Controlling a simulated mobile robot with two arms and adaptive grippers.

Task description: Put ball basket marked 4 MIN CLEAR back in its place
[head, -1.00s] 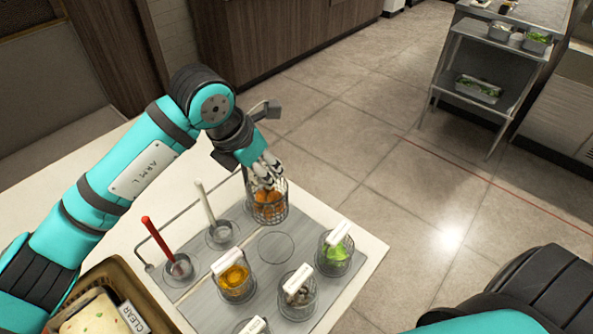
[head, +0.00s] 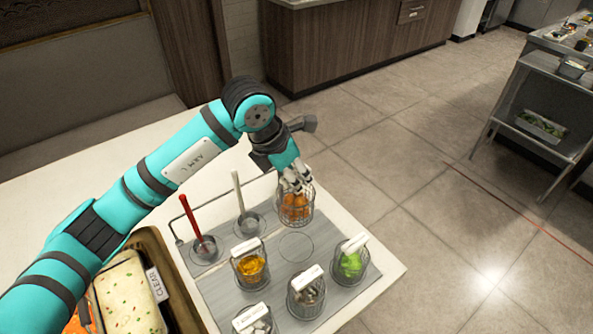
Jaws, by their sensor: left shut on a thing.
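My left gripper (head: 296,184) is shut on a wire basket of orange balls (head: 294,208) at the far right of the grey tray (head: 212,287). The gripper covers the basket's top, and no marking on it can be read. I cannot tell whether its bottom touches the tray. An empty ring outline (head: 297,247) lies on the tray just in front of the basket. My right gripper is out of view.
Baskets with yellow (head: 251,268), green (head: 351,263), dark (head: 306,296) and pale (head: 254,321) contents stand on the tray. A red-handled ladle (head: 203,246) and a white-handled ladle (head: 246,222) stand at its left. A brown food bin (head: 183,307) is at lower left.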

